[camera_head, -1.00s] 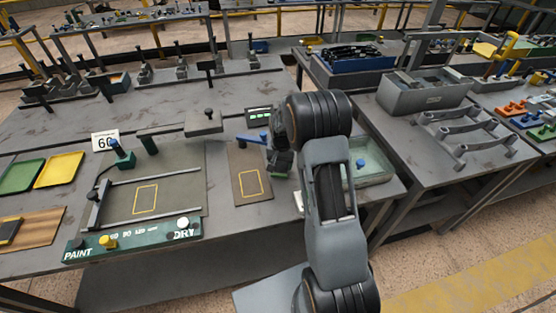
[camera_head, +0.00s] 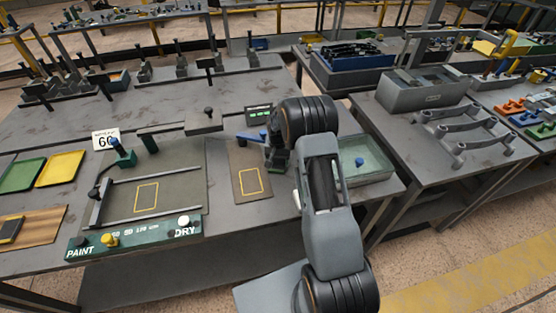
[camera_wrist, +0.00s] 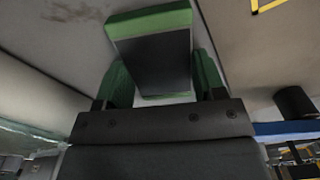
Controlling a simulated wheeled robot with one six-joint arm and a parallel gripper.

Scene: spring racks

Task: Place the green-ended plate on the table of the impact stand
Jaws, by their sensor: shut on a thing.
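My gripper (camera_wrist: 163,85) is shut on the green-ended plate (camera_wrist: 150,55), a dark slab with a bright green end, in the wrist view. The plate sits between the two dark green fingers, and its green end faces away from the palm. In the head view my gripper (camera_head: 276,160) is above the middle of the near table, and the plate cannot be made out there. A dark brown board with a yellow outline (camera_head: 249,184) lies just left of my gripper, with a blue lever (camera_head: 250,137) behind it. No label shows which fixture is the impact stand.
A green PAINT/DRY strip (camera_head: 135,238) and a larger board with a yellow outline (camera_head: 165,178) are on the left. A glass-sided tank (camera_head: 372,172) stands right of my arm. A grey display box (camera_head: 259,113) with green lights stands behind the lever.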

